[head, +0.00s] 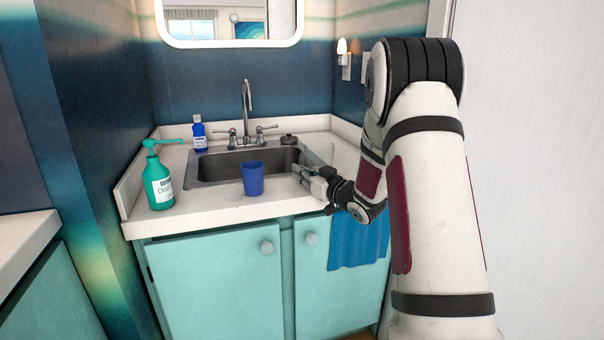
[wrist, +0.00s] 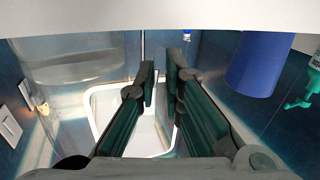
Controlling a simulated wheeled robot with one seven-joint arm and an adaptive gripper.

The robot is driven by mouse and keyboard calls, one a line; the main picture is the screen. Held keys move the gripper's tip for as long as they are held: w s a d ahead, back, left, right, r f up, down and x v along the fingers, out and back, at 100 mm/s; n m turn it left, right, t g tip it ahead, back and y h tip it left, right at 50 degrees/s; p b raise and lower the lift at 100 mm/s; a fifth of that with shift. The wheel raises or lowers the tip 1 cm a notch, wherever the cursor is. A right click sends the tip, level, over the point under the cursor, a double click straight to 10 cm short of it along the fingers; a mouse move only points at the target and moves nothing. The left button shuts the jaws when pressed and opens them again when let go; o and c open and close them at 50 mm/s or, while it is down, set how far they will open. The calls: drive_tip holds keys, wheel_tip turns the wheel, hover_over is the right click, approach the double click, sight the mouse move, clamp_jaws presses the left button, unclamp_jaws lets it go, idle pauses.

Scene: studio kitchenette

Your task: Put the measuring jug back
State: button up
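A clear, see-through vessel, seemingly the measuring jug (head: 319,153), stands on the counter at the right end of the sink, behind my gripper and partly hidden by it. It also shows large and faint at the left of the wrist view (wrist: 80,70), beside the fingers and not between them. My gripper (head: 298,170) is low over the counter's front right, pointing left toward the sink. In the wrist view my gripper's fingertips (wrist: 160,78) are a narrow gap apart with nothing visible between them.
A blue cup (head: 253,179) stands on the counter's front edge, left of my gripper. A green pump bottle (head: 158,184) and a small blue bottle (head: 199,135) stand left of the sink (head: 217,167). The faucet (head: 247,115) rises behind it. A blue towel (head: 358,242) hangs below.

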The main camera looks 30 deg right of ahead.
drive_tip(key=shift+o, duration=1)
drive_tip(key=shift+r, duration=0.1)
drive_tip(key=shift+s, duration=0.3)
drive_tip(key=s+p, duration=0.2)
drive_tip(key=s, duration=1)
drive_tip(key=s+a+r+m+g+h, duration=0.2)
drive_tip(key=s+a+r+g+h, duration=0.35)
drive_tip(key=a+g, duration=0.25)
drive_tip(key=s+a+g+y, duration=0.1)
drive_tip(key=s+a+g, duration=0.2)
drive_tip(key=s+a, duration=0.3)
drive_tip(key=s+a+f+g+y, duration=0.1)
drive_tip(key=s+a, duration=0.5)
drive_tip(key=s, duration=0.9)
drive_tip(key=s+a+f+g+y, duration=0.1)
drive_tip(key=s+a+g, duration=0.4)
drive_tip(key=s, duration=0.6)
drive_tip(key=shift+a+n+g+y, duration=0.35)
drive_tip(key=shift+a+y, duration=0.3)
drive_tip(key=shift+a, duration=0.3)
